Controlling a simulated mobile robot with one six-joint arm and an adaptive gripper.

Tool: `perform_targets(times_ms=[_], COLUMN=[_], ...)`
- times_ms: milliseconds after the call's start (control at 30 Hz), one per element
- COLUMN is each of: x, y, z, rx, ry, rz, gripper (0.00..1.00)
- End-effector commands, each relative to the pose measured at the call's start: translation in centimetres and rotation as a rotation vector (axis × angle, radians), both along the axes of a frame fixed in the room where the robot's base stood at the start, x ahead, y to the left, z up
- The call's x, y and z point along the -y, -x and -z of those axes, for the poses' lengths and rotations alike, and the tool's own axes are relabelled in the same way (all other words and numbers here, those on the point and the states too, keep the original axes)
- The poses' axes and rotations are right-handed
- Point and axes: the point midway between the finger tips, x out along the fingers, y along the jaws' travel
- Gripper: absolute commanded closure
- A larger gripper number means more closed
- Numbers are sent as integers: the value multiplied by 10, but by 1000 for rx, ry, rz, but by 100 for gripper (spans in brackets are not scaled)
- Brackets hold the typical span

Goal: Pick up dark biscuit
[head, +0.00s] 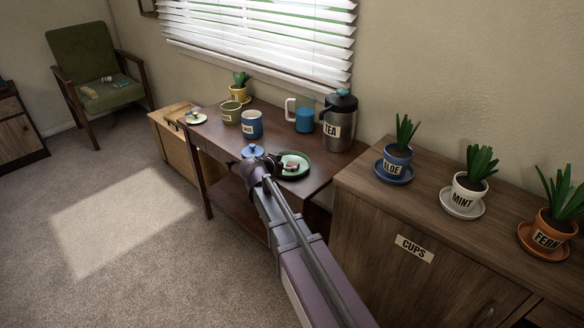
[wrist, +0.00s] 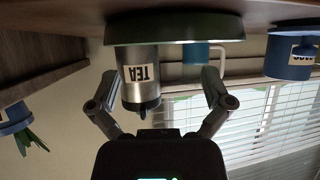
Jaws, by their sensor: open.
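A green plate (head: 306,171) lies on the desk's near right part, with a small pale and dark item (head: 291,166) on it, partly hidden by my gripper. I cannot tell for sure that this is the dark biscuit. My gripper (head: 270,164) is at the plate's left edge in the head view, low over the desk. In the upside-down wrist view my gripper (wrist: 158,92) has its two fingers spread wide with nothing between them. The plate's rim (wrist: 175,28) shows edge-on beyond the fingers; what lies on it is not visible there.
A tea canister (head: 338,122) and a glass mug of blue liquid (head: 304,118) stand behind the plate. A blue mug (head: 252,125), green mug (head: 231,112) and small blue lidded item (head: 253,151) are to the left. The cups cabinet (head: 415,215) stands at right.

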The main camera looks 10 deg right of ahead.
Motion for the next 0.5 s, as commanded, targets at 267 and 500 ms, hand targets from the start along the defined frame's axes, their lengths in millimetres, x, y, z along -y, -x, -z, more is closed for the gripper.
perform_targets(times_ms=[267,500], x=[5,22], y=[-7,-25], z=[7,22], rx=[0,0], ry=[0,0], rz=[1,2], gripper=[0,0])
